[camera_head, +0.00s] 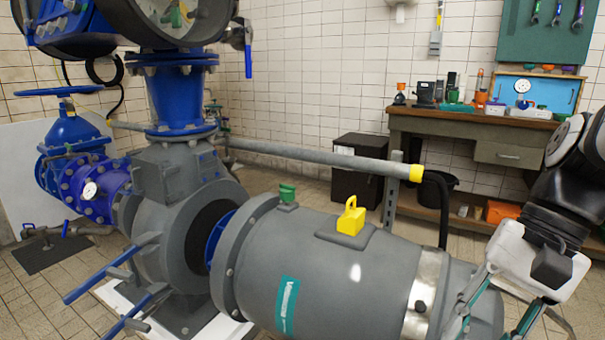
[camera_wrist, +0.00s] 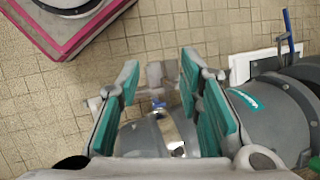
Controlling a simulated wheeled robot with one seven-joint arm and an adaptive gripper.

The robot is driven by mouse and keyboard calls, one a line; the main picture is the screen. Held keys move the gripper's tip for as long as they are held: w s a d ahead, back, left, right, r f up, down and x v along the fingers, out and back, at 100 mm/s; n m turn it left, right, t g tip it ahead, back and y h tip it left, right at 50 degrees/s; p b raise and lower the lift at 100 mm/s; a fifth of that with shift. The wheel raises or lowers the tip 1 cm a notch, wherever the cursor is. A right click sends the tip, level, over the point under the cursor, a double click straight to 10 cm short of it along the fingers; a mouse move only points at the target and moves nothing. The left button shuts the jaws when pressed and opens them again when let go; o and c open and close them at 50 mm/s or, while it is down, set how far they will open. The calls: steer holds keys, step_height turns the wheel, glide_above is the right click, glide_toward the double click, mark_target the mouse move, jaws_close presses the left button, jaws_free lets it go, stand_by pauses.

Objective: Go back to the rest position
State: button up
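My gripper (camera_head: 497,322) is at the lower right of the head view, with a white body and teal-padded fingers. It points down, over or beside the right end of the grey pump housing (camera_head: 340,285). In the wrist view my gripper (camera_wrist: 160,82) has its fingers spread, with nothing held between them. Part of the grey housing (camera_wrist: 268,115) and its shiny metal band (camera_wrist: 170,130) show beyond the fingers. The fingertips are partly cut off by the head view's lower edge. I cannot tell the exact gap to the housing.
A yellow handled block (camera_head: 351,217) and a green one (camera_head: 287,194) sit atop the housing. A grey pipe (camera_head: 300,155) runs behind it. A workbench (camera_head: 480,125) stands at the back right. Tiled floor and a pink-edged object (camera_wrist: 75,40) show in the wrist view.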

steer(key=s+a+f+n+t+h, duration=0.1)
steer(key=s+n+h, duration=0.1)
steer(key=s+n, duration=0.3)
steer(key=s+a+n+h, duration=0.2)
steer(key=s+h, duration=0.1)
steer(key=s, duration=0.5)
step_height(320, 180, up, 34)
steer(key=d+t+p, duration=0.1)
steer(key=t+p, duration=0.3)
steer(key=p, duration=2.8)
steer(key=shift+n+t, duration=0.3)
steer(key=shift+n, duration=0.1)
